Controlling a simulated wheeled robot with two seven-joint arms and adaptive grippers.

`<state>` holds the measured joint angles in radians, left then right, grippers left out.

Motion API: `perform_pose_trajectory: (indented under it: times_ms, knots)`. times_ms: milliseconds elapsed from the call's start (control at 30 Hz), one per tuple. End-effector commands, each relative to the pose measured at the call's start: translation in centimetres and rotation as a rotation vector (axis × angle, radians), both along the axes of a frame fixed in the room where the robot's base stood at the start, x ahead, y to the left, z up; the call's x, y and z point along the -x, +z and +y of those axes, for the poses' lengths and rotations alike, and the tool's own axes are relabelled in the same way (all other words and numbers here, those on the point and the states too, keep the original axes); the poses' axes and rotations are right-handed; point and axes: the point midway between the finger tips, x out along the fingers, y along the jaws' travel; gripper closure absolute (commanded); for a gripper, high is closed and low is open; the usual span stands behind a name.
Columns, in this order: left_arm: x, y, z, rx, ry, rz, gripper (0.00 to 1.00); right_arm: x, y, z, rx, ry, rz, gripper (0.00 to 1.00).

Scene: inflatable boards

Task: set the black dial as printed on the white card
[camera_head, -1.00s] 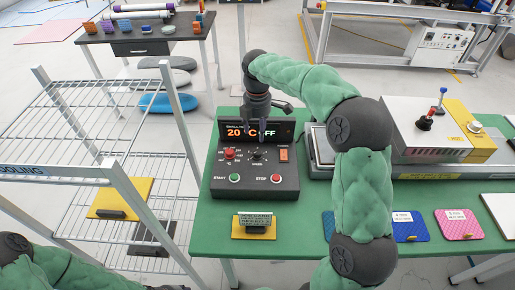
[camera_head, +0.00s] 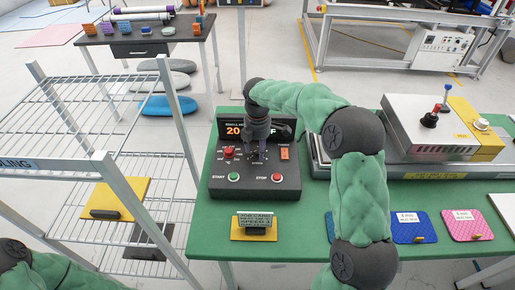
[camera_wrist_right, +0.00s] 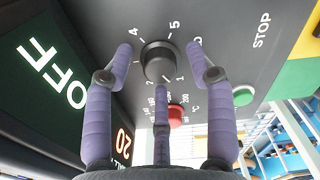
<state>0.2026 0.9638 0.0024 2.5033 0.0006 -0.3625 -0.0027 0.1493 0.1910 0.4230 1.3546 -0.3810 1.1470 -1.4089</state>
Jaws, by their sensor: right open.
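The black dial (camera_wrist_right: 158,62) sits on a dark control box (camera_head: 285,185). In the wrist view the numbers 1, 2, 4 and 5 show around it; its pointer cannot be made out. My right gripper (camera_wrist_right: 165,70) is open, with its purple fingers spread on both sides of the dial and a third finger below it; contact cannot be told. In the head view this gripper (camera_head: 257,150) points down over the box and mostly hides the dial. The pale card (camera_head: 255,219) stands on a yellow base in front of the box; its print is too small to read surely. My left gripper is out of view.
A red knob (camera_wrist_right: 176,114) with a temperature scale is close to the dial. Green START (camera_head: 233,177) and red STOP (camera_head: 276,178) buttons are at the box's front. A wire rack (camera_head: 130,185) stands left of the green table (camera_head: 295,225). A sealing machine (camera_head: 425,135) is to the right.

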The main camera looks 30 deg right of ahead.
Motion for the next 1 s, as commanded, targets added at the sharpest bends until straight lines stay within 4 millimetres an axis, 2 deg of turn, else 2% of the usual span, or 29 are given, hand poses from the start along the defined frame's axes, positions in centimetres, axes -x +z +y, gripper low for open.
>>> perform_pose_trajectory:
  times_ms: [33,67,233,267,667,1000]
  knots:
    - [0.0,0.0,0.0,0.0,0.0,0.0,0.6,0.0,0.0,0.0,0.0,0.0,0.0,0.44]
    - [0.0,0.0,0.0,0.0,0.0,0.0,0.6,0.0,0.0,0.0,0.0,0.0,0.0,0.5]
    - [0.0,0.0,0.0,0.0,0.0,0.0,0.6,0.0,0.0,0.0,0.0,0.0,0.0,0.98]
    - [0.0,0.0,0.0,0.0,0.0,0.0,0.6,0.0,0.0,0.0,0.0,0.0,0.0,1.0]
    - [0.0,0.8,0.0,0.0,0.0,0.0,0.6,0.0,0.1,0.0,0.0,-0.053,0.002,1.0]
    - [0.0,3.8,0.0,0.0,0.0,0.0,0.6,0.1,0.3,0.1,-0.001,-0.297,0.004,1.0]
